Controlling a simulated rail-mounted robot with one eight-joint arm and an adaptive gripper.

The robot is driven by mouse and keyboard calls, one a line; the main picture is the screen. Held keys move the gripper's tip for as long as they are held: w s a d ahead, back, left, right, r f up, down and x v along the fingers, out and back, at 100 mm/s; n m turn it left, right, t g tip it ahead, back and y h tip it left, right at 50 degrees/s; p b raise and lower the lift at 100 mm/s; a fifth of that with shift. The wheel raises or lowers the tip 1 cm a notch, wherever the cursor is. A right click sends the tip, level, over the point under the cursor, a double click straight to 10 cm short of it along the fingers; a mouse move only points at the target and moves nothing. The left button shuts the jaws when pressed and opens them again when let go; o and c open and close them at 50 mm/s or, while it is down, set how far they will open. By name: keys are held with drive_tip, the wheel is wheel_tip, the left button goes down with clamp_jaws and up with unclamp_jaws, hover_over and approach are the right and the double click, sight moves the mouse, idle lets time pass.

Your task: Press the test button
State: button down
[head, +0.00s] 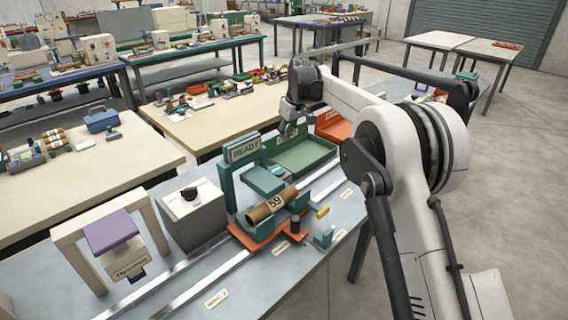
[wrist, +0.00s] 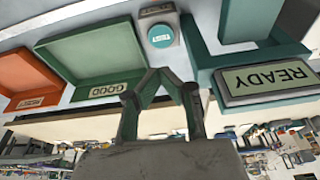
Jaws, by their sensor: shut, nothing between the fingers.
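In the head view my gripper (head: 290,129) hangs above the bench by the green tray's far left corner. The green station's display (head: 243,149) reads READY and also fills the right of the wrist view (wrist: 268,82).
A green GOOD tray (head: 318,163) and an orange tray (head: 335,127) lie beside the station. A cardboard tube marked 59 (head: 262,210) rests in the station's cradle. A grey box (head: 190,220) and a purple-topped unit (head: 112,232) stand left.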

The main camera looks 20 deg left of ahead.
sight(278, 170)
drive_tip(key=shift+w+a+f, duration=0.2)
drive_tip(key=shift+a+f, duration=0.15)
drive_tip(key=shift+f, duration=0.1)
drive_tip(key=shift+w+a+f, duration=0.15)
drive_tip(key=shift+a+f, duration=0.2)
drive_tip(key=shift+f, duration=0.1)
drive_tip(key=shift+f, duration=0.1)
drive_tip(key=x, duration=0.8)
drive_tip(key=p+x, duration=0.1)
drive_tip(key=x, duration=0.3)
drive_tip(key=shift+s+d+f, duration=0.3)
drive_tip(key=shift+d+f, duration=0.05)
drive_tip(key=shift+f, duration=0.6)
drive_tip(key=shift+s+f+b, duration=0.1)
drive_tip(key=shift+f+b, duration=0.8)
drive_tip(key=shift+f, duration=0.2)
